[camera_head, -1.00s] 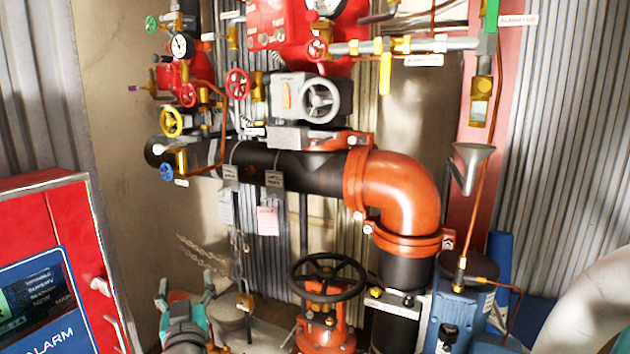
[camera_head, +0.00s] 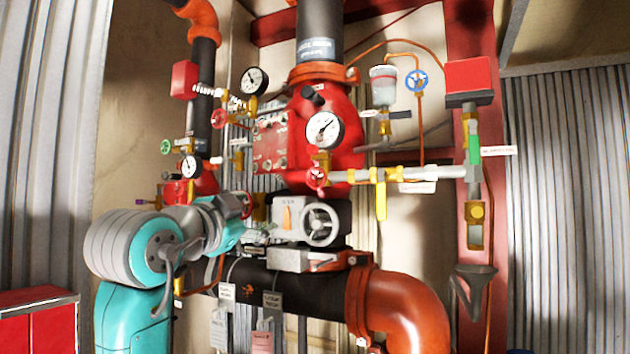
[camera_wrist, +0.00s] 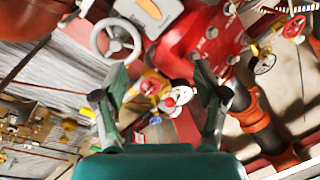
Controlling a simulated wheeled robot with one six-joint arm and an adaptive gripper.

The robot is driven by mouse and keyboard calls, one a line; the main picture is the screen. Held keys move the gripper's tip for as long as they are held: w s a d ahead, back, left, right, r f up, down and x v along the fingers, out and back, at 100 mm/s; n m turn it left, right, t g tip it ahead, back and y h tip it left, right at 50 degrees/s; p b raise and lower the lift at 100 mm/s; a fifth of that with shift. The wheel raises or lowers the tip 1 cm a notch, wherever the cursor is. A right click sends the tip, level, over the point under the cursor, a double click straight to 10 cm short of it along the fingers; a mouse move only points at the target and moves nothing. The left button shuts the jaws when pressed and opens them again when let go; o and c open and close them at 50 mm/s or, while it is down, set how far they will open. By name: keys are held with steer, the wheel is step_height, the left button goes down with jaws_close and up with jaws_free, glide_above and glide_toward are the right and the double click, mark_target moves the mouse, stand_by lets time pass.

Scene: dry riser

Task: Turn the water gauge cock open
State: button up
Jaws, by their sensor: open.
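My gripper (camera_wrist: 158,76) is open in the wrist view, its two fingers apart with nothing held between them. Past the fingers, a brass valve with a red handwheel (camera_wrist: 150,88) shows in the gap, beside a white round part with a red centre (camera_wrist: 179,97). In the head view my wrist is left of the grey gearbox handwheel (camera_head: 321,224), in front of the small valves, and the fingers are mostly hidden. Several gauges show there: one upper left (camera_head: 254,81), one centre (camera_head: 325,130), one lower left (camera_head: 190,167). I cannot tell which cock is the water gauge's.
The red valve body (camera_head: 318,105) stands behind, with a black pipe (camera_head: 300,290) and orange elbow (camera_head: 400,310) below. A pipe with a yellow lever (camera_head: 381,200) runs right. A red cabinet (camera_head: 38,322) is lower left. Free room lies before the right corrugated wall (camera_head: 565,200).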

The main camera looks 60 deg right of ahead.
mark_target(314, 178)
steer(key=s+r+m+g+y, duration=0.1)
steer(key=s+r+m+g, duration=0.25)
steer(key=s+r, duration=0.35)
steer(key=shift+m+t, duration=0.25)
steer(key=shift+t, duration=0.2)
steer(key=d, duration=1.1)
steer(key=shift+w, duration=0.4)
steer(key=c, duration=1.2)
